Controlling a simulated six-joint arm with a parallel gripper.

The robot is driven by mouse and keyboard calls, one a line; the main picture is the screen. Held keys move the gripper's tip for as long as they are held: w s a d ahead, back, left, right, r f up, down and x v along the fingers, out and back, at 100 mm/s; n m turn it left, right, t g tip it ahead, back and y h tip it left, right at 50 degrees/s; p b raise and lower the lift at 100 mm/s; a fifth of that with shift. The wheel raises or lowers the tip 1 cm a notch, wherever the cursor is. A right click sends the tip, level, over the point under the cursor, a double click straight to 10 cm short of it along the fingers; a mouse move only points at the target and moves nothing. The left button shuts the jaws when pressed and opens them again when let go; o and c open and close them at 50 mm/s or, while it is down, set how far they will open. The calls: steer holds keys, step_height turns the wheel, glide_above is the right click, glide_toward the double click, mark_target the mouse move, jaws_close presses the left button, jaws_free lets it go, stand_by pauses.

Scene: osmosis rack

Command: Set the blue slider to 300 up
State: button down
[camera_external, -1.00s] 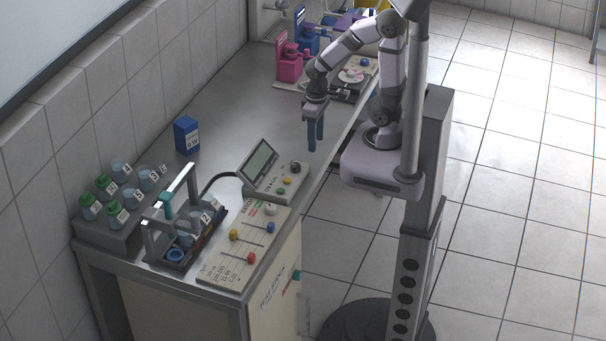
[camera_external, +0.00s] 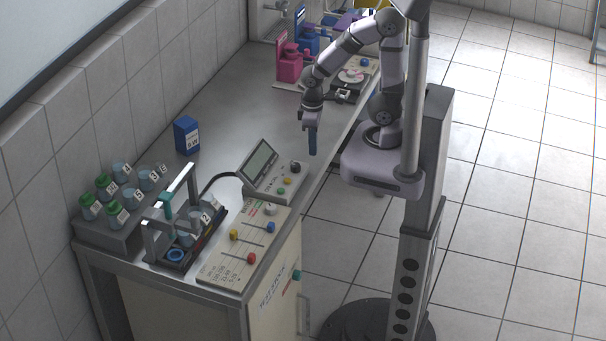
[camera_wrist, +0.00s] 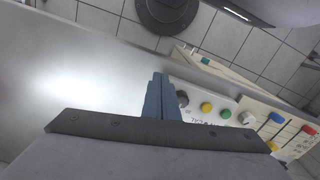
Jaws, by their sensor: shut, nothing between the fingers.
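The slider panel (camera_external: 216,273) lies flat on the bench near its front edge in the external view. Its blue slider (camera_external: 270,228) is on the right side of the panel, with yellow (camera_external: 234,234) and red (camera_external: 251,258) sliders nearby. In the wrist view the blue slider (camera_wrist: 277,118) is at the right, near the red one (camera_wrist: 308,130). The panel's scale markings are too small to read. My gripper (camera_external: 312,153) points down, shut and empty, behind the panel and apart from it. Its blue fingers (camera_wrist: 158,92) are together in the wrist view.
A display unit (camera_external: 262,160) with several knobs stands between my gripper and the panel. A rack with metal handles (camera_external: 160,262) stands left of the panel. A blue box (camera_external: 187,134) stands near the wall. The middle of the bench is clear.

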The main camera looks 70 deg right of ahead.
steer(key=s+a+n+p, duration=0.1)
steer(key=s+a+n, duration=0.45)
steer(key=a, duration=0.25)
steer(key=s+a+n+t+h, duration=0.1)
steer(key=s+a+n, duration=0.45)
steer(key=a, duration=0.25)
steer(key=s+a+n+p, duration=0.1)
steer(key=s+a+n, duration=0.3)
steer(key=a+n, duration=0.3)
steer(key=w+a+r+n+t+y, duration=0.1)
steer(key=w+a+r+n+t, duration=0.2)
steer(key=a+n, duration=0.6)
steer(key=shift+w+a+r+n+t, duration=0.25)
steer(key=shift+w+r+n, duration=0.7)
steer(key=shift+n, duration=2.35)
steer(key=shift+s+d, duration=0.1)
steer(key=shift+f, duration=0.1)
